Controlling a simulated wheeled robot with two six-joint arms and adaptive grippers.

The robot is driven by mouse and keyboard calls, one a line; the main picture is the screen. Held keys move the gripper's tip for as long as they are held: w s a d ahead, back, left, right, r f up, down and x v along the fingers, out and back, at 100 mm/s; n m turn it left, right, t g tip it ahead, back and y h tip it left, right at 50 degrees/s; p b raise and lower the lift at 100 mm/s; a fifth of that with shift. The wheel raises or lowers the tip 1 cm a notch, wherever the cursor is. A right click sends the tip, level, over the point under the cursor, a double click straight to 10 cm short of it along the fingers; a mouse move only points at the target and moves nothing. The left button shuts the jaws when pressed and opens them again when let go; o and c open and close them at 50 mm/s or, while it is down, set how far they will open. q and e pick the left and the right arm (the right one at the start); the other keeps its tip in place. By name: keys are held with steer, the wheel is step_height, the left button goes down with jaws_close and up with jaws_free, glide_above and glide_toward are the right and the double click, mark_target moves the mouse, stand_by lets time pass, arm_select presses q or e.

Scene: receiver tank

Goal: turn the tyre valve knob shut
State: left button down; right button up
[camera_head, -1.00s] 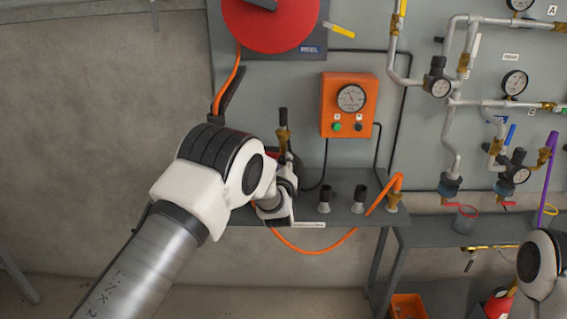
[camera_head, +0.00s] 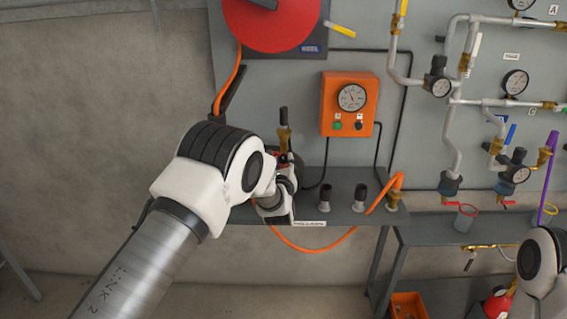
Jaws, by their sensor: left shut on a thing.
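My left gripper (camera_head: 281,203) is at the left part of the grey shelf, seen partly from behind my wrist. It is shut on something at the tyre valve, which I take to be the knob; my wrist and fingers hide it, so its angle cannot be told. A brass fitting with a black top (camera_head: 284,131) stands upright just above the gripper. A small white label (camera_head: 310,223) on the shelf edge is just right of the fingers; its text is too small to read. My right gripper is out of view.
An orange gauge box (camera_head: 333,109) and a red hose reel (camera_head: 270,18) hang on the panel. Pipes and gauges fill the right.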

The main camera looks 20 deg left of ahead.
arm_select(q)
steer(key=shift+r, duration=0.25)
steer(key=c, duration=1.1)
jaws_free()
steer(key=shift+o, duration=1.2)
steer(key=shift+w+f, duration=0.1)
steer(key=shift+f, duration=0.05)
steer(key=v, duration=1.2)
steer(key=shift+a+f, duration=0.1)
